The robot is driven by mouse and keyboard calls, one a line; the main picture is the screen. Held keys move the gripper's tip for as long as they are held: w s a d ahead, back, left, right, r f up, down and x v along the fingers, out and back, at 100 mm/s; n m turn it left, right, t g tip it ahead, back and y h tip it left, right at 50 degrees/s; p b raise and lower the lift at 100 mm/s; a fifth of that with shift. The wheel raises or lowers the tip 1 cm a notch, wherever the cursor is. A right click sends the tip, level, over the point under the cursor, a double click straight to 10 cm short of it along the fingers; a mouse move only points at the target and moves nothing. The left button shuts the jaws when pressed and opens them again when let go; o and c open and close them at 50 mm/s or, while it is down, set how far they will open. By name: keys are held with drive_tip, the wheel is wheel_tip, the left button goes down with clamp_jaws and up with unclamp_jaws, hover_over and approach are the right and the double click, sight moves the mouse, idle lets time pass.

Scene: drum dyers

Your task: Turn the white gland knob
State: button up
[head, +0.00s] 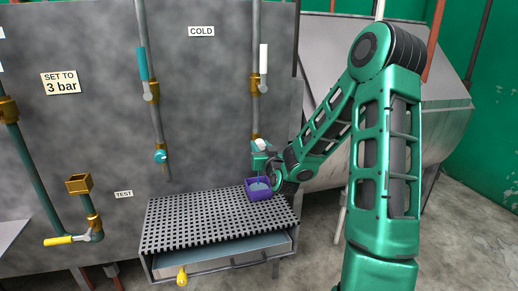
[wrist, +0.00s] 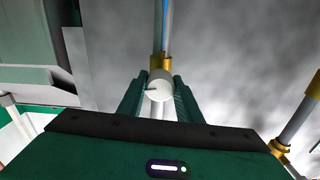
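The white gland knob (wrist: 159,88) is round with a dark tick at its left side. It sits below a brass fitting on a vertical pipe, and in the head view the knob (head: 259,144) shows just above my gripper. My gripper (wrist: 160,97) has one green finger on each side of the knob, with no clear gap between fingers and knob. It appears shut on the knob. In the head view, my gripper (head: 262,158) is partly hidden by my wrist, and its fingertips are small there.
A white lever valve (head: 263,62) is above on the same pipe. A teal knob (head: 160,156) is on the pipe to the left. A large grey metal drum (head: 335,60) stands behind my arm.

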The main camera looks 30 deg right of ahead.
drive_tip(key=shift+a+m, duration=0.15)
drive_tip(key=shift+m, duration=0.95)
drive_tip(key=shift+a+m, duration=0.1)
drive_tip(key=shift+m, duration=1)
drive_tip(key=o, duration=1)
drive_tip(key=shift+o, duration=0.2)
